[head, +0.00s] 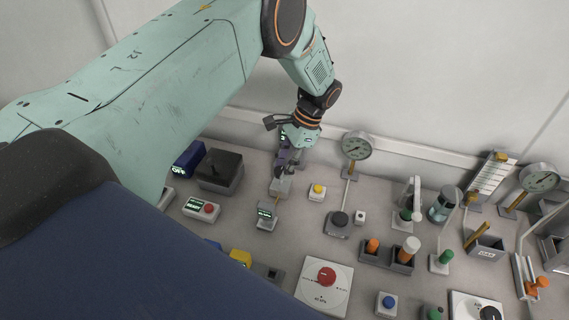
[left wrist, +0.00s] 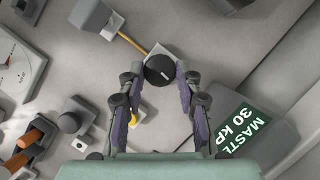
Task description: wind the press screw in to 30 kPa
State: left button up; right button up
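The press screw shows as a round black knob (left wrist: 158,71) on a small pale block in the left wrist view. In the head view its block (head: 281,187) sits below my left gripper (head: 280,167), whose fingers hide the knob. In the left wrist view my left gripper (left wrist: 159,75) has one fingertip on each side of the knob, very close to it. I cannot tell whether the fingers touch it. My right gripper is not in view.
A small display stand (head: 267,214) is in front of the block. A yellow button (head: 318,189) is close on its right, and a dial gauge (head: 357,146) stands behind that. A dark-topped box (head: 219,171) is at left. Several testers crowd the right side.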

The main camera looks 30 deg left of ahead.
pick_arm(q)
jog(key=o, duration=0.4)
jog(key=shift+o, duration=0.2)
jog(key=shift+r, duration=0.1)
jog(key=v, duration=1.2)
jog(key=shift+a, duration=0.1)
